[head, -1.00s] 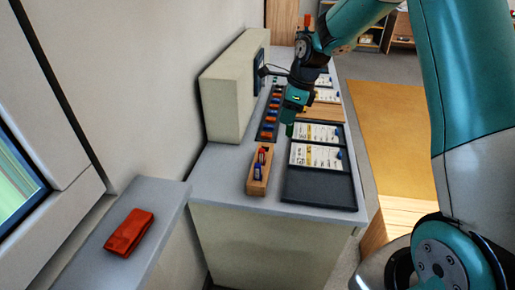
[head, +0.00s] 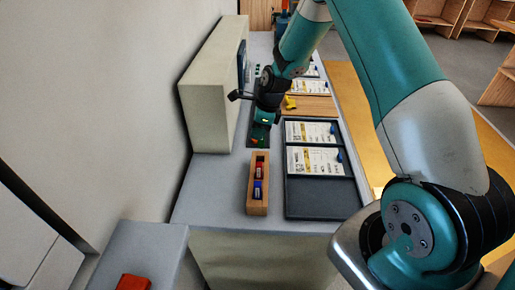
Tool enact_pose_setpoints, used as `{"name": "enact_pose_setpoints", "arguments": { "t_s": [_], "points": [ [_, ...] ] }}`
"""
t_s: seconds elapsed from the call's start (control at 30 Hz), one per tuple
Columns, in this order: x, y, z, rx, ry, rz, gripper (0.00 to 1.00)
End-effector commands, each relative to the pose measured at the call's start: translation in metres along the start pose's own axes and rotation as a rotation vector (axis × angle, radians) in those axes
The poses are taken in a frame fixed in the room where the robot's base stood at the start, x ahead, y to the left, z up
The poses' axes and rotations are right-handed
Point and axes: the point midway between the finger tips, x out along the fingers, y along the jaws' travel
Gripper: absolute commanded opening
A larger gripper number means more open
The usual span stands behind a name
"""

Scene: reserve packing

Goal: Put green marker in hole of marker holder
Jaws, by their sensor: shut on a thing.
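My gripper (head: 259,138) is just beyond the far end of the holder, above the counter, pointing down. It is shut on the green marker (head: 259,133), of which only a small green part shows. The fingertips are small and partly hidden by the wrist. I cannot tell the exact gap between the green marker and the holder.
A dark tray (head: 322,199) with white labelled cards lies right of the holder. A beige box (head: 211,90) stands along the wall at left. A yellow object (head: 290,102) lies on a wooden board farther back.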

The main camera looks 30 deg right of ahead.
Motion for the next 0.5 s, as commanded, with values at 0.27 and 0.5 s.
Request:
{"name": "enact_pose_setpoints", "arguments": {
  "t_s": [0.27, 0.5],
  "points": [
    [0.045, 0.0, -0.012, 0.0, 0.0, 0.001, 0.04],
    [0.073, 0.0, -0.02, 0.001, 0.0, 0.002, 0.04]
  ]
}}
